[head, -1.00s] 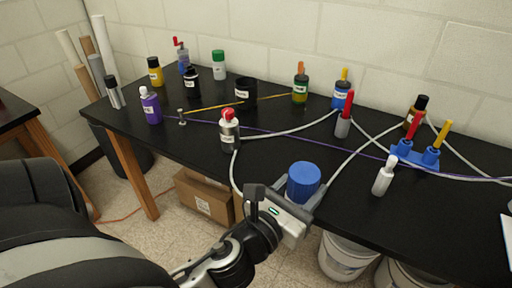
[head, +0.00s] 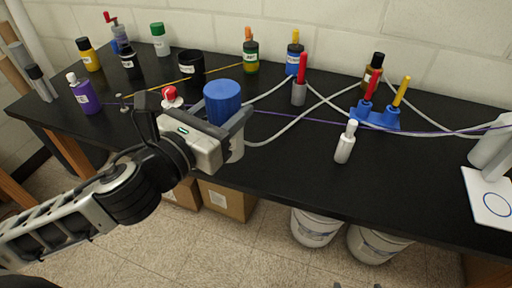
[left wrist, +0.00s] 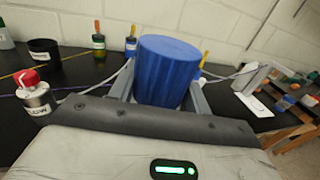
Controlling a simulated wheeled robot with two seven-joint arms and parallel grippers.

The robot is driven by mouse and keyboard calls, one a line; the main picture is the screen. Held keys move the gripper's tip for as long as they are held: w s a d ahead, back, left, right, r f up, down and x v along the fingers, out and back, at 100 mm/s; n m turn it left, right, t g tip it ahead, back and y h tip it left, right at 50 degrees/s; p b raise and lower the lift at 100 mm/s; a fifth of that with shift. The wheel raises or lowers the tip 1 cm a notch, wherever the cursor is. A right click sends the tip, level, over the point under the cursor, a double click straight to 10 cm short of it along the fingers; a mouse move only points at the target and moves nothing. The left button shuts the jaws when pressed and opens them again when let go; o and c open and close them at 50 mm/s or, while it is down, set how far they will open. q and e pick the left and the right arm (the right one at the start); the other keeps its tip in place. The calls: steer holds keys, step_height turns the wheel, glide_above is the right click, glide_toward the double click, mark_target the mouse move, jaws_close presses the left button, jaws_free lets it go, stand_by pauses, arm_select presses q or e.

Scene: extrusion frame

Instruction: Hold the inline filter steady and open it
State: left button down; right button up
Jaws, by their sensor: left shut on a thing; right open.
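The inline filter has a ribbed blue cap (head: 223,102) on a white body (head: 237,149) that shows below my gripper. My left gripper (head: 229,130) is shut on the filter, its fingers on either side, near the table's front edge. The blue cap also stands between the fingers in the left wrist view (left wrist: 168,72). Most of the body is hidden by the gripper. A pale hose (head: 268,138) runs off to its right. Small grey tips of my right gripper (head: 357,286) show at the bottom edge, open and empty, well away from the filter.
A red-capped bottle (left wrist: 36,92) stands close to the left gripper. A white bottle (head: 345,143) and a blue holder (head: 376,119) stand to the right. Hoses and a purple cord cross the black table (head: 290,165). A marked white sheet (head: 488,198) lies far right.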

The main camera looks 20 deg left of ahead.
arm_select(q)
steer(key=w+d+f+b, duration=0.1)
steer(key=w+f+b, duration=0.1)
steer(key=w+f, duration=1.1)
steer(key=shift+w+d, duration=0.15)
steer(key=shift+w, duration=0.25)
steer(key=shift+f, duration=0.1)
steer(key=c, duration=0.7)
jaws_free()
steer(key=shift+o, duration=0.2)
